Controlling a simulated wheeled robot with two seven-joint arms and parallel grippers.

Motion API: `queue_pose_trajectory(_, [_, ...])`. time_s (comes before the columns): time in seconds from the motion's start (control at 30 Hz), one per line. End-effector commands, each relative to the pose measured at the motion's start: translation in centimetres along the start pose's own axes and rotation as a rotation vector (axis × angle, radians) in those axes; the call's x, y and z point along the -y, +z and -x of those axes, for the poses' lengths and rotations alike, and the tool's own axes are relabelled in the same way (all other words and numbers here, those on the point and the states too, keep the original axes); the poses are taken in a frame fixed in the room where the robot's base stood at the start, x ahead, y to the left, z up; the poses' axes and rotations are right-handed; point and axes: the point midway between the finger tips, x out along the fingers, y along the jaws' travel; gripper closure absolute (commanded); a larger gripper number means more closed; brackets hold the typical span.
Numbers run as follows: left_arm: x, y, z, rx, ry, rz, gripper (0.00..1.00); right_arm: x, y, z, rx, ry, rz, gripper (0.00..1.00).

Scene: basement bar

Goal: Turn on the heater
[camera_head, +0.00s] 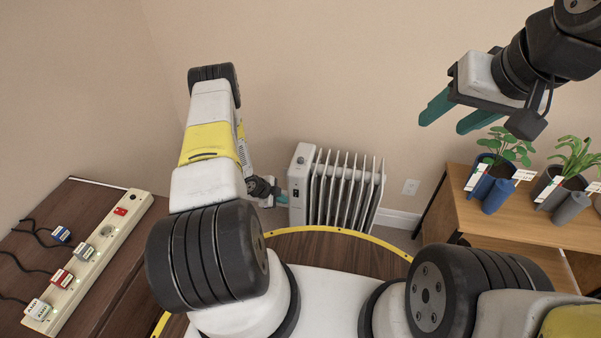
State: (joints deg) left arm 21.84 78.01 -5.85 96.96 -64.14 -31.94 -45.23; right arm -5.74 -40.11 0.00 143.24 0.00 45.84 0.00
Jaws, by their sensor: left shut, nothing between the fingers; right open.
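The heater (345,190) is a white finned radiator standing on the floor against the wall, in the middle of the head view. Its control end (300,176) is on the left side, with a small dark switch and a knob on top. My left gripper (281,199) is low beside the left edge of the control end; its fingers are shut and empty, and I cannot tell whether they touch the heater. My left forearm partly hides the hand.
A dark wooden cabinet (105,200) at left carries a power strip (104,243) with several plugs and a red switch. A wooden table (470,215) at right holds potted plants (506,147) and rolled items.

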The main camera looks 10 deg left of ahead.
Motion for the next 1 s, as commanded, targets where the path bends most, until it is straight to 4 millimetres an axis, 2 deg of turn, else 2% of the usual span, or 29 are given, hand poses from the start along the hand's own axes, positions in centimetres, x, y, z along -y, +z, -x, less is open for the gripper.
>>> queue_pose_trajectory(0.1, [-0.1,-0.1,-2.9,-0.002,0.002,0.0,1.0,0.0,0.0,0.0,0.0,0.0,0.0,0.49])
queue_pose_trajectory(0.27, [-0.1,0.0,-6.1,0.0,0.001,0.0,1.0,0.0,0.0,0.0,0.0,0.0,0.0,0.49])
queue_pose_trajectory(0.3, [0.7,0.0,-6.5,0.0,-0.003,0.0,1.0,0.0,0.0,0.0,0.0,0.0,0.0,0.49])
queue_pose_trajectory(0.53, [3.0,0.1,-7.8,0.001,-0.001,0.0,1.0,0.0,0.0,0.0,0.0,0.0,0.0,0.49])
queue_pose_trajectory(1.0, [3.4,0.2,-8.1,0.001,0.001,0.001,1.0,0.0,0.0,0.0,0.0,0.0,0.0,0.49])
